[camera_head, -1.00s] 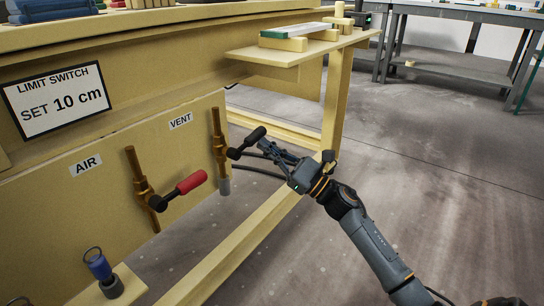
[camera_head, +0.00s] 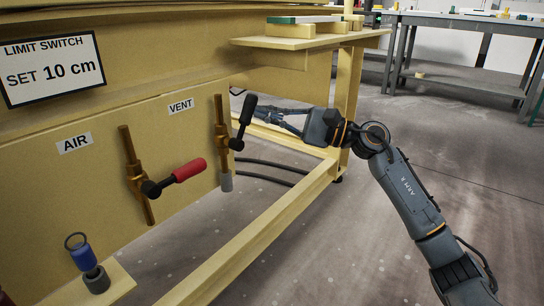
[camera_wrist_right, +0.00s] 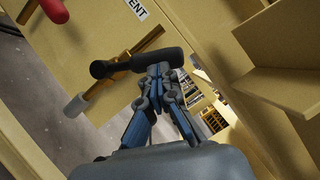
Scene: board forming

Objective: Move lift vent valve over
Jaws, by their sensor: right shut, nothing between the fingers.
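The vent valve is a brass pipe fitting (camera_head: 221,138) on the wooden panel, under the VENT label (camera_head: 181,105). Its black lever handle (camera_head: 246,109) stands nearly upright, tilted slightly right. My right gripper (camera_head: 262,115) is just right of the handle, its fingers pointing left toward it. In the right wrist view the handle (camera_wrist_right: 160,58) lies across the tips of the shut right gripper (camera_wrist_right: 158,72). The fingers look close to or touching the handle, with nothing between them. The brass pipe (camera_wrist_right: 132,50) also shows there. My left gripper is not in view.
The air valve with a red handle (camera_head: 188,170) is to the left, below the AIR label (camera_head: 75,142). A blue plug-like part (camera_head: 82,256) stands at lower left. A wooden beam (camera_head: 262,232) runs below. A wooden shelf (camera_head: 300,42) is above my gripper. Open floor lies right.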

